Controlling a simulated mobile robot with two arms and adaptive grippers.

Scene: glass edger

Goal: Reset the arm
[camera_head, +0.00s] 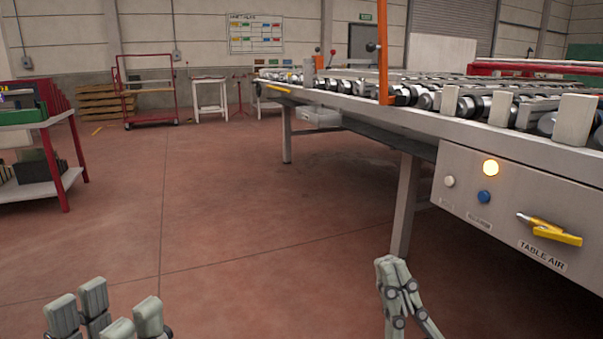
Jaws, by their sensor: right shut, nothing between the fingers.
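My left gripper (106,312) shows at the bottom left edge of the head view. Its grey fingertips stand apart with nothing between them, and the rest of it is cut off by the frame. My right gripper (388,268) points up at the bottom, right of the middle. Its fingers are together and hold nothing.
The roller table (420,117) fills the right side, with an orange post (382,55) and a yellow valve handle (550,230). A red-legged workbench (48,122) stands at the left. A red cart (148,95) stands at the back. The red floor (215,190) between them is clear.

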